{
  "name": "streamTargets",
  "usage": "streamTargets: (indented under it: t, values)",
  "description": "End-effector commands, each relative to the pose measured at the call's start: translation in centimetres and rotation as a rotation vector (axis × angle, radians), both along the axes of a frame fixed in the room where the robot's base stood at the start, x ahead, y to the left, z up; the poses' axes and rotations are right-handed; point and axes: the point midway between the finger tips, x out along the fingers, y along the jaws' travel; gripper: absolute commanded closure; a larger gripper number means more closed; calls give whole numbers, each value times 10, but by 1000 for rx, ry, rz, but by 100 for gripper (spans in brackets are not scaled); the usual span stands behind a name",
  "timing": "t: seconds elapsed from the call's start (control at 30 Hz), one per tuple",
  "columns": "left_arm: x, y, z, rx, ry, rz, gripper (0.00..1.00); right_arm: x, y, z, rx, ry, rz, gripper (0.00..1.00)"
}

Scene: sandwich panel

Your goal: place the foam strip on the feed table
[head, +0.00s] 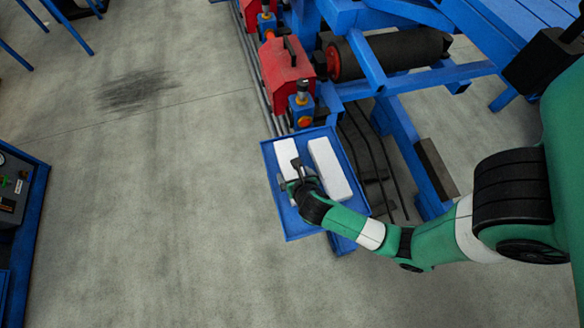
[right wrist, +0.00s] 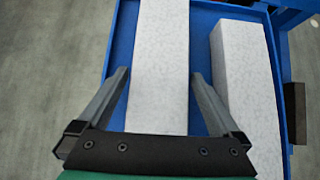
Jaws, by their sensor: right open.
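Two white foam strips lie side by side on a shallow blue tray (head: 277,219) in the middle of the head view. The left strip (head: 286,152) is partly hidden by my right gripper (head: 296,170); the right strip (head: 329,168) lies clear of it. In the right wrist view, the open fingers (right wrist: 160,75) stand on either side of the left strip (right wrist: 161,45), with a gap on both sides. The right strip (right wrist: 242,75) is just outside the right finger. I cannot tell which surface is the feed table. My left gripper is not in view.
Behind the tray stands a blue machine frame with a dark roller (head: 390,52), red housings (head: 285,72) and orange-topped blue units (head: 301,105). Dark cables (head: 368,150) run beside the tray. A control panel (head: 14,185) is at the left edge. The floor left of the tray is clear.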

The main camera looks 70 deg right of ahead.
Motion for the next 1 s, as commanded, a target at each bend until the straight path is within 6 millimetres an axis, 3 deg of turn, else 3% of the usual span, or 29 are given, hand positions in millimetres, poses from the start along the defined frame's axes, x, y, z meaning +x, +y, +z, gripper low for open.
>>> streamTargets:
  t: [0.1, 0.33, 0.73, 1.0]
  values:
    - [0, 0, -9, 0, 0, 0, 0, 6, -9, -12, -1, -1, -1, 0]
    - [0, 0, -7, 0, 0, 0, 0, 6, -9, -11, 0, 1, 1, 0]
    - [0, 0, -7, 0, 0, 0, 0, 6, -9, -11, 0, 1, 1, 71]
    - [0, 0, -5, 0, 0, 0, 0, 7, -9, -8, 0, -1, 1, 71]
